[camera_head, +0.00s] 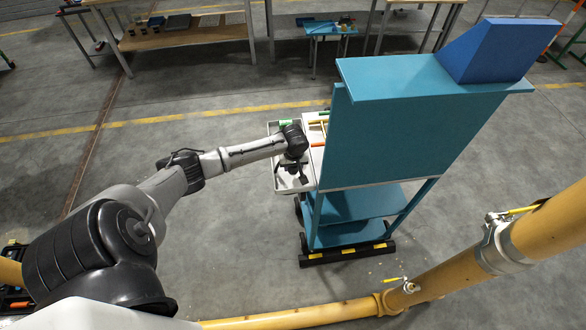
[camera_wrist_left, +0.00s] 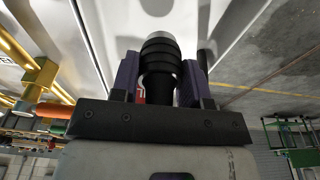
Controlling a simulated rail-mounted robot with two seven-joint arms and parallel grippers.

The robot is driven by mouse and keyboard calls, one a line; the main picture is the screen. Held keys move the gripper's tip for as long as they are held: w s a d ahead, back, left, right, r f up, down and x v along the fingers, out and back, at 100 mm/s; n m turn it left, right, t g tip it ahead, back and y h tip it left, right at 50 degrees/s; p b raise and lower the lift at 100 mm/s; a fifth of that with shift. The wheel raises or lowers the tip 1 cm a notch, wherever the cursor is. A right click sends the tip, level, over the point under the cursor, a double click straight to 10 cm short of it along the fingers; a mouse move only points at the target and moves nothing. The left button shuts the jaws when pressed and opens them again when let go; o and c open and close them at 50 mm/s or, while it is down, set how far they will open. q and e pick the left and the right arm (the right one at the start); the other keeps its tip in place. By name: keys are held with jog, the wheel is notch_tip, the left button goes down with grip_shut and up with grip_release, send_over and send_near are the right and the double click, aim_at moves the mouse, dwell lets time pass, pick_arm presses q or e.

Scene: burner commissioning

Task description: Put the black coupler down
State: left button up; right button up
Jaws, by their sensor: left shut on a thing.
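My left gripper (camera_head: 291,170) is over the white tray (camera_head: 277,176) on the left side of the teal cart. In the left wrist view, the two fingers of my left gripper (camera_wrist_left: 161,82) are shut on the black coupler (camera_wrist_left: 160,52), a dark ribbed round part. The coupler's far end lies against the white tray surface in that picture; I cannot tell whether it touches. In the head view the gripper and wrist hide most of the coupler. My right gripper is in neither view.
The teal cart (camera_head: 400,130) has a tall panel and a blue sloped box (camera_head: 497,50) on top, right of my arm. Items with green, yellow and orange parts (camera_head: 317,127) lie on the tray. A yellow pipe (camera_head: 450,270) runs across the front. Benches stand behind.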

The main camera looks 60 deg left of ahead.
pick_arm(q)
notch_tip(320, 180, down, 2)
jog(key=shift+d+f, duration=0.1)
jog(key=shift+f, duration=0.15)
jog(key=o, duration=1)
